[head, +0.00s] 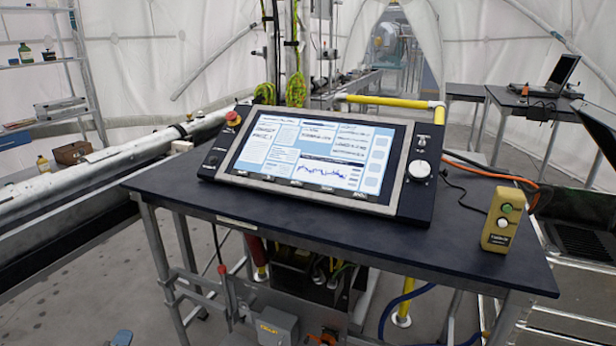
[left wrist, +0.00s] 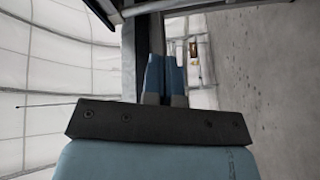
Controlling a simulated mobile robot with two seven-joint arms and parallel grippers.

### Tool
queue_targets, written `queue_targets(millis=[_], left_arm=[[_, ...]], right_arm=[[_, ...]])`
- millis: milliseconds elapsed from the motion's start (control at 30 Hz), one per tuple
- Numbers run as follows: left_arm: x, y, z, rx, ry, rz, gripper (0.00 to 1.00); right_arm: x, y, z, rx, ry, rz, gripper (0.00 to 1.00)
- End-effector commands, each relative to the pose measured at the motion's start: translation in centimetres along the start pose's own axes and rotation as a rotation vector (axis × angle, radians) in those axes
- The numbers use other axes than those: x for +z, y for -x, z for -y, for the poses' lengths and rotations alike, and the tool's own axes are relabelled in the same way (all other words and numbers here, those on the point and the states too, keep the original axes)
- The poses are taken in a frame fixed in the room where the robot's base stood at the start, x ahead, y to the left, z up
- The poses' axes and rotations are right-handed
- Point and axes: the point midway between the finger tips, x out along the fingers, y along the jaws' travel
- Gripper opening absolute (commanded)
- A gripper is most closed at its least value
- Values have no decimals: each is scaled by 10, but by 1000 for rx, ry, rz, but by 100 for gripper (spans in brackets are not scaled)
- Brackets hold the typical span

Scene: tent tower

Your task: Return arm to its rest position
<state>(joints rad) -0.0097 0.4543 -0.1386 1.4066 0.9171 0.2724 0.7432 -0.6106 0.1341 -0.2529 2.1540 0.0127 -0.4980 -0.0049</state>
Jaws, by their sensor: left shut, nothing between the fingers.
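The rest of the left arm is hidden in the head view. My right gripper is in neither view.
A dark table (head: 300,228) holds a tilted control panel (head: 322,155) and a yellow button box (head: 503,218). Long pipes (head: 90,178) run along the left. A grey box (head: 277,325) hangs under the table. Grey floor (head: 70,300) is open at the lower left.

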Motion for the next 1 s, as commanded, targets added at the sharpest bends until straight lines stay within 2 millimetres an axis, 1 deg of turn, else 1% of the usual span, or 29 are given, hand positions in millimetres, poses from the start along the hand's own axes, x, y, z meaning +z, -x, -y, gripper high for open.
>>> queue_targets(millis=[33, 200, 233, 300, 367, 467, 500, 567, 600, 667, 700, 767, 800, 867, 900, 1000], left_arm=[[-20, -2, 0, 3, -40, 0, 0], [-77, -6, -5, 12, -153, 1, 0], [-70, 0, -3, 6, -179, 26, 0], [-39, 18, -2, -7, -271, 106, 0], [-21, 32, -3, -13, -354, 167, 0], [13, 62, -4, -21, -504, 276, 0], [27, 75, -4, -22, -568, 322, 0], [48, 97, -5, -19, -674, 394, 0], [61, 114, -6, -16, -750, 444, 0], [81, 140, -9, -8, -867, 518, 0], [93, 158, -11, -1, -946, 566, 0], [108, 184, -16, 14, -1063, 633, 0], [117, 201, -19, 24, -1136, 673, 0], [127, 225, -25, 40, -1244, 728, 0], [133, 241, -30, 52, -1314, 761, 0], [144, 276, -42, 80, -1476, 833, 0]], right_arm=[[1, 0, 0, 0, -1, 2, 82], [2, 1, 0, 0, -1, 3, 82], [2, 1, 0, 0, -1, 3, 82], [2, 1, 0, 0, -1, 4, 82], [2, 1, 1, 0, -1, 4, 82], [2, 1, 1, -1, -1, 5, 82], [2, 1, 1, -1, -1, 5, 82], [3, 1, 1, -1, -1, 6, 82], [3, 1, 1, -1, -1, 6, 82], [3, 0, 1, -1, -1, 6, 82], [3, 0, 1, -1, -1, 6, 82], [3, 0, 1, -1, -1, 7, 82], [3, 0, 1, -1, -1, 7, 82], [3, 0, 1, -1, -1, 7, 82], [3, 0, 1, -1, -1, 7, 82], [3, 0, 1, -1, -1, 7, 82]])
